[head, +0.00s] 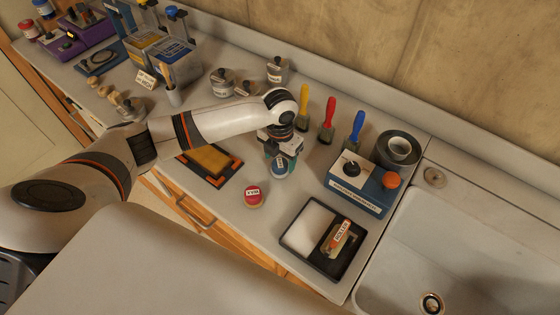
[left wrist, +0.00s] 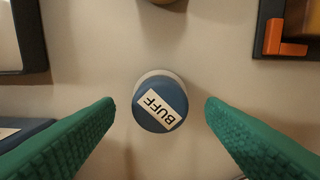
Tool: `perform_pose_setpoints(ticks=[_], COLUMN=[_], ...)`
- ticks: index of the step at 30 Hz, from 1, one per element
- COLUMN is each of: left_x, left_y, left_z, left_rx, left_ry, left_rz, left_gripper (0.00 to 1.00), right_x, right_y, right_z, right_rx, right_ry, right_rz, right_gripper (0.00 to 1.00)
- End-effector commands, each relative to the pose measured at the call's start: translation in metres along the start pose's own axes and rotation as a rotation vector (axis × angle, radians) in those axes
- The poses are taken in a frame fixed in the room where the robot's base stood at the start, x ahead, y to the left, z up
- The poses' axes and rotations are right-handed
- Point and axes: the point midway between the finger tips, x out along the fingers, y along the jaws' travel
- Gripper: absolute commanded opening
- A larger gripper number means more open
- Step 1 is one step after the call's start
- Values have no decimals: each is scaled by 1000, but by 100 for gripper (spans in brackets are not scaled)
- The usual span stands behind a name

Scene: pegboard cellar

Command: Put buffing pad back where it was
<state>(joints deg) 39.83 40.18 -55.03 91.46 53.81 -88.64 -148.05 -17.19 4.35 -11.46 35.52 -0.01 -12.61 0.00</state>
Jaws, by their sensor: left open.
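The buffing pad (head: 279,172) is a small round blue-topped piece with a white label. It stands on the grey counter, left of the blue-and-white box. In the left wrist view the pad (left wrist: 160,103) shows its BUFF label and lies between the two green fingers, with a gap on each side. My left gripper (head: 281,155) is open over the pad, pointing down, and hides part of it. My right gripper is not in view.
A red-topped round piece (head: 253,196) stands in front. A black tray with a roller (head: 290,240) lies at front right; the blue-and-white box (head: 357,190) is right. A black-and-orange frame (head: 222,176) is left. Upright brushes (head: 328,122) stand behind. A sink (head: 470,240) is far right.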

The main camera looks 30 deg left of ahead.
Motion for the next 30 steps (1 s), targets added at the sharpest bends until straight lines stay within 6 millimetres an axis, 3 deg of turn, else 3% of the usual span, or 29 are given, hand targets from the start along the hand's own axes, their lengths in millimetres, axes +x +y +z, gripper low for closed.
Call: perform_pose_setpoints(ticks=[6, 13, 19, 30], left_x=[-48, -87, -99, -100], left_y=[0, 0, 0, 0], left_z=[-2, -1, 0, 0], left_rx=[1, -1, -1, -1], left_ry=[8, 5, 2, 1], left_rz=[0, 0, 0, 0], left_gripper=[64, 64, 64, 64], right_x=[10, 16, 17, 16], right_y=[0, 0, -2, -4], right_z=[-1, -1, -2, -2], right_rx=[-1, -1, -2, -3], right_ry=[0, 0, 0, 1], right_rz=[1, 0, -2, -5], right_gripper=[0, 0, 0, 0])
